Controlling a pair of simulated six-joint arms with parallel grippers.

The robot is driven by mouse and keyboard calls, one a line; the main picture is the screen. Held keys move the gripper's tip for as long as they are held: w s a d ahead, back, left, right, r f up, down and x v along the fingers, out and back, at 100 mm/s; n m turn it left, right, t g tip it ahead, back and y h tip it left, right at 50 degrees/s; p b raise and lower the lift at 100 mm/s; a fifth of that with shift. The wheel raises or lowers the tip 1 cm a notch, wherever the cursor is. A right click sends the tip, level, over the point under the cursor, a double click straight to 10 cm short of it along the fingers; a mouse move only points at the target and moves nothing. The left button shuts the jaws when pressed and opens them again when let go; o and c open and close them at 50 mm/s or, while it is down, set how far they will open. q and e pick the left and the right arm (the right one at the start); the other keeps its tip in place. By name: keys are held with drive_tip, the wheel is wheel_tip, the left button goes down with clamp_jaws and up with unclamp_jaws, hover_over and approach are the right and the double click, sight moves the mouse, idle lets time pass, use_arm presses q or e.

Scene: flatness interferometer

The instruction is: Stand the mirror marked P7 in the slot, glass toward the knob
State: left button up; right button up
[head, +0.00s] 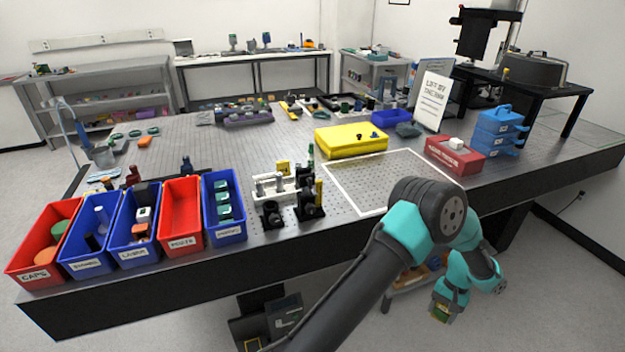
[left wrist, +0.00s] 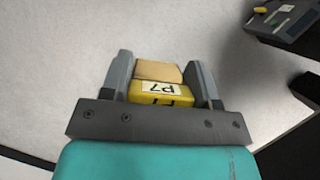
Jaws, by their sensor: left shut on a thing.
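My left gripper (head: 440,308) hangs low in front of the table's front edge, over the floor, away from the bench top. It is shut on the mirror marked P7 (left wrist: 160,88), a yellow block whose label reads upside down in the left wrist view. A tan face (left wrist: 158,70) shows beyond the label, between the fingers; I cannot tell which side is glass. On the bench, a small optical setup (head: 275,185) has a pale base, black mounts (head: 308,203) and yellow parts. The slot and knob are too small to tell. My right gripper is out of view.
Red and blue labelled bins (head: 180,215) line the front left. A white-outlined bench area (head: 375,180) is mostly clear. Behind it is a yellow case (head: 350,142); to its right are a red box (head: 455,157) and blue stacked boxes (head: 498,130). A sign (head: 431,100) stands behind.

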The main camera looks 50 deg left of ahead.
use_arm(q)
drive_tip(key=s+a+r+n+t+h, duration=0.1)
drive_tip(key=s+a+r+n, duration=0.15)
drive_tip(key=a+r, duration=0.9)
drive_tip(key=s+a+r+n+h, duration=0.15)
drive_tip(key=a+r+n, duration=0.25)
drive_tip(key=a+r, duration=0.75)
drive_tip(key=s+a+r+n, duration=0.2)
drive_tip(key=s+a+r, duration=0.4)
drive_tip(key=s+r, duration=0.3)
drive_tip(key=s+a+r+n+t+h, duration=0.1)
drive_tip(key=s+a+r+n, duration=0.2)
drive_tip(key=s+r, duration=0.6)
drive_tip(key=a, duration=0.2)
drive_tip(key=shift+a+n+t, duration=0.3)
drive_tip(key=shift+a+n, duration=0.05)
drive_tip(key=w+a, duration=0.3)
drive_tip(key=a, duration=0.1)
drive_tip(key=w+a+f, duration=0.1)
drive_tip(key=w+a, duration=0.6)
drive_tip(key=shift+a+f, duration=0.2)
drive_tip(key=shift+a, duration=0.1)
drive_tip(key=shift+w, duration=0.1)
